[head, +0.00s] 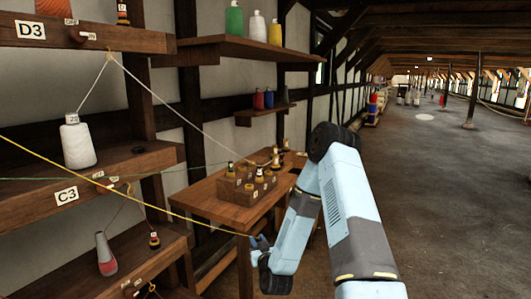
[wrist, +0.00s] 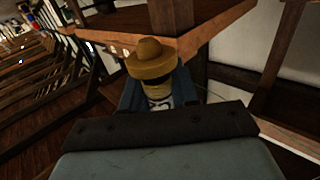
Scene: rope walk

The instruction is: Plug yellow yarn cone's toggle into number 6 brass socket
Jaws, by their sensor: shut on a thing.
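The stepped wooden socket block (head: 238,196) stands on the table, apart from my gripper. It carries several brass sockets and dark-and-yellow toggles. The socket numbers are too small to read, so I cannot pick out number 6.
A wooden table (head: 196,194) holds the block. Shelves at left bear a white cone (head: 77,142) and a grey-red cone (head: 106,254). A white yarn (head: 170,105) and a green yarn (head: 95,178) stretch toward the block. The floor (head: 430,180) at right is open.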

